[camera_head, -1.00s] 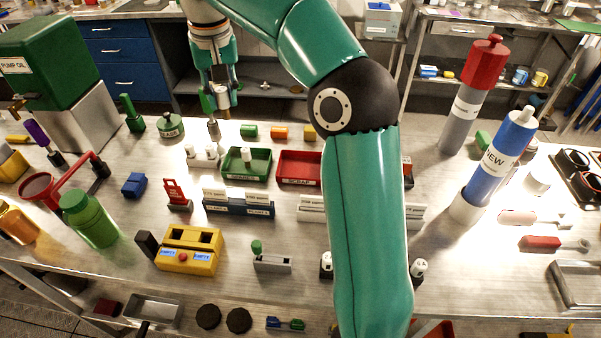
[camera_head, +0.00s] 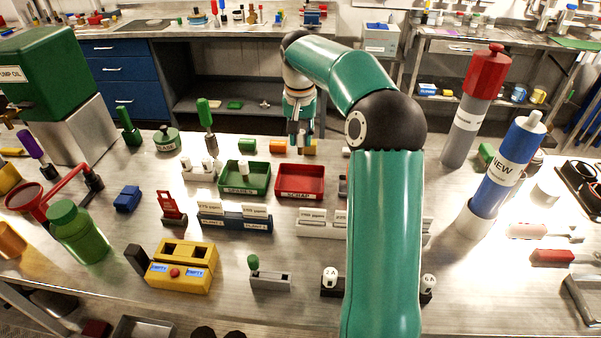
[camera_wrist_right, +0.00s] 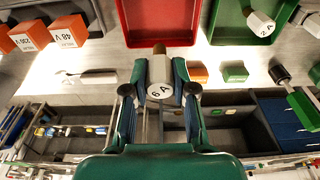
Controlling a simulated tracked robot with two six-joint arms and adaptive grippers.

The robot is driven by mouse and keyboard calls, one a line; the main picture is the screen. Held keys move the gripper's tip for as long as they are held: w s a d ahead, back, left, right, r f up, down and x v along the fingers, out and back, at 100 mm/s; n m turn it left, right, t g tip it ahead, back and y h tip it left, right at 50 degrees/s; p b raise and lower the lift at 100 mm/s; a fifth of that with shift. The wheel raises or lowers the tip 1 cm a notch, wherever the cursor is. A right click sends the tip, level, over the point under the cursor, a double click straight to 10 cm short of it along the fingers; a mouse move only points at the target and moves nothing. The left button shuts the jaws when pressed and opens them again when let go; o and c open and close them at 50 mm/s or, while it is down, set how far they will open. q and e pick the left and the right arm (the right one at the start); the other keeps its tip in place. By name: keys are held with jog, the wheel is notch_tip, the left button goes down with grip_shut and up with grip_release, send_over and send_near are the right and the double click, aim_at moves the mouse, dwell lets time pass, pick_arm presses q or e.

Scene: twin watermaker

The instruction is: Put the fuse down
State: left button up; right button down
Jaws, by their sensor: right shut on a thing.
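My right gripper (camera_head: 300,138) hangs behind the red SCRAP tray (camera_head: 299,179), pointing down. In the right wrist view its two fingers (camera_wrist_right: 160,92) are shut on a white fuse marked 6A (camera_wrist_right: 159,90) with a brown end. The green SPARES tray (camera_head: 245,191) stands left of the red tray and holds a white fuse (camera_head: 244,169), marked 2A in the wrist view (camera_wrist_right: 260,24). The red tray (camera_wrist_right: 158,41) looks empty. My left gripper is not in view.
A rack (camera_head: 199,176) with white fuses stands left of the green tray, near a green-handled tool (camera_head: 206,119). Green (camera_head: 247,146) and orange (camera_head: 278,146) blocks lie behind the trays. Blue (camera_head: 235,221) and white (camera_head: 318,229) labelled holders stand in front.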

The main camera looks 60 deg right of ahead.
notch_tip(320, 180, down, 10)
jog(key=shift+f, duration=0.15)
dwell(0.3)
jog(key=shift+f+b, duration=0.1)
jog(key=shift+b, duration=0.2)
jog(key=c, duration=0.9)
grip_release()
jog(key=shift+c, duration=0.2)
jog(key=r, duration=0.4)
jog(key=a+r, duration=0.1)
jog(key=r, duration=0.7)
jog(key=shift+s+a+r+p, duration=0.1)
jog(key=shift+s+a+p, duration=0.25)
jog(key=shift+p, duration=0.05)
